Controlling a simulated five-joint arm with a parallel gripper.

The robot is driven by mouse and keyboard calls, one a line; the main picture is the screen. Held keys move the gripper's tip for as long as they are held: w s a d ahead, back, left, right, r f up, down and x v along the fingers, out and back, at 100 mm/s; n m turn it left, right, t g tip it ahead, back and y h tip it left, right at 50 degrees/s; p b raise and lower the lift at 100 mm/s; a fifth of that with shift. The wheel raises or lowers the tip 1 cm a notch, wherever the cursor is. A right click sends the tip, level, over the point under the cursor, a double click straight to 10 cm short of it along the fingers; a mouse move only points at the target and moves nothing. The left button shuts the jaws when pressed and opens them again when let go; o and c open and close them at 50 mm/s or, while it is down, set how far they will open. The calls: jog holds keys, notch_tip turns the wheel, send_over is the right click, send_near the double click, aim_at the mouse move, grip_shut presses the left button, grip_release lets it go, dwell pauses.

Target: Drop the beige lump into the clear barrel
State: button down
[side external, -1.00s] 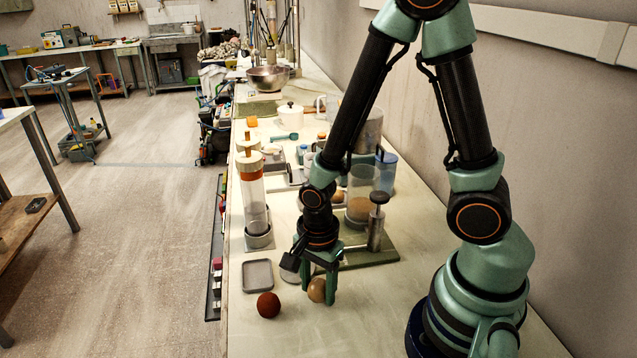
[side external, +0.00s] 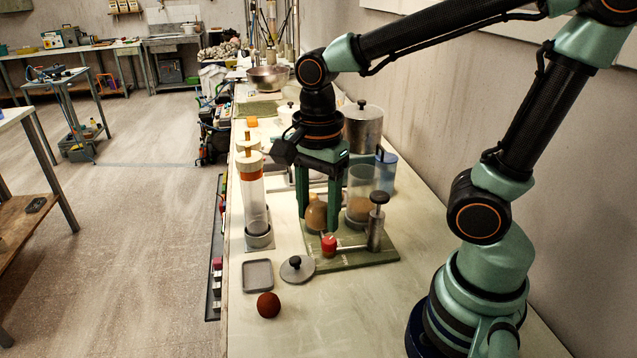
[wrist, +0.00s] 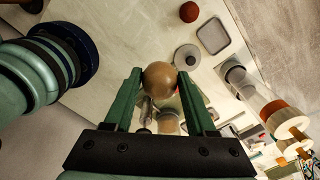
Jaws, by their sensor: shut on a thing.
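My gripper (side external: 318,220) points down and is shut on the beige lump (side external: 315,213), held between the fingertips above the green board. In the wrist view the round lump (wrist: 159,78) sits between both green fingers (wrist: 160,88). The clear barrel (side external: 360,182) stands upright on the green board, right of my gripper, with beige stuff low inside. In the wrist view the barrel (wrist: 168,122) shows partly below the lump, between the fingers. The lump is outside the barrel.
A metal plunger post (side external: 376,222) and a red knob (side external: 328,245) are on the green board (side external: 355,258). A tall clear tube (side external: 255,200) stands left. A grey lid (side external: 297,268), grey tray (side external: 257,275) and dark red ball (side external: 268,305) lie in front.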

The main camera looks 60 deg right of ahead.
jog(key=shift+r, duration=0.55)
jog(key=w+d+r, duration=0.2)
jog(key=d, duration=1.2)
jog(key=w+d+r, duration=0.2)
jog(key=d+r, duration=0.1)
jog(key=d, duration=1)
jog(key=shift+w+f, duration=0.1)
jog(key=shift+f, duration=2.7)
jog(key=shift+c, duration=0.7)
grip_release()
